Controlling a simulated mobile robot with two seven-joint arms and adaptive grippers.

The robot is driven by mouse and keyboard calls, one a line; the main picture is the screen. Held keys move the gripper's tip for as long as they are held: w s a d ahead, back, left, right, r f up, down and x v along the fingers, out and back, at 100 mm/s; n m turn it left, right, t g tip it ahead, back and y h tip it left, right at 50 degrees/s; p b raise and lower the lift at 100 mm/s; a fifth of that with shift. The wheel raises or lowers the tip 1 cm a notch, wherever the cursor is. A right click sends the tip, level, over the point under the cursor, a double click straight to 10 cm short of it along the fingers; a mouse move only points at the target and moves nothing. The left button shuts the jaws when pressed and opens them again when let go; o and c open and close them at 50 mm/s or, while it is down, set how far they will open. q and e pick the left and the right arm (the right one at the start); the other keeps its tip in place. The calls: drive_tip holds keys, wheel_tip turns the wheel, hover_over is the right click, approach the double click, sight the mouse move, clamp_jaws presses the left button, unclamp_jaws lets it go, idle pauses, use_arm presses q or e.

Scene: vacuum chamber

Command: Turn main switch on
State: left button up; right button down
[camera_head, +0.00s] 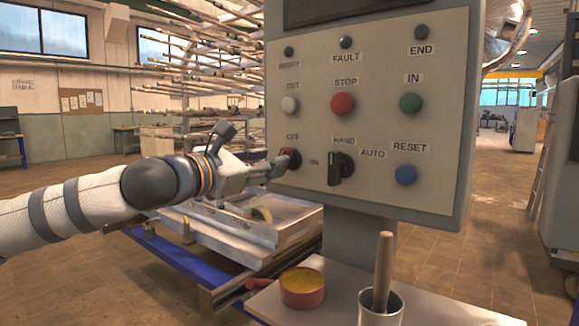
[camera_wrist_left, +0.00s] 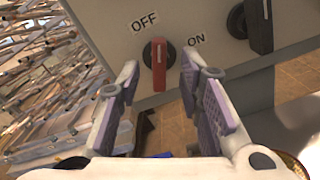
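The main switch (camera_head: 291,157) is a red handle on a dark round knob at the lower left of the grey control panel (camera_head: 372,195). In the left wrist view the red handle (camera_wrist_left: 159,66) points straight up and down, between the OFF label on its left and the ON label on its right. My left gripper (camera_head: 274,168) is at the switch, partly covering it. In the left wrist view its two fingers (camera_wrist_left: 158,78) are apart, one on each side of the handle, with gaps visible. My right gripper is not in view.
The black HAND/AUTO selector (camera_head: 338,168) is close to the right of the switch. Several push buttons sit nearby, including a red STOP button (camera_head: 342,103) and a blue RESET button (camera_head: 405,175). Below are a red pan (camera_head: 301,299) and a metal cup (camera_head: 380,308) with a wooden handle.

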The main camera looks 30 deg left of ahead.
use_arm(q)
drive_tip(key=w, duration=0.5)
drive_tip(key=shift+w+d+b, duration=0.2)
drive_tip(key=shift+w+b, duration=0.1)
clamp_jaws()
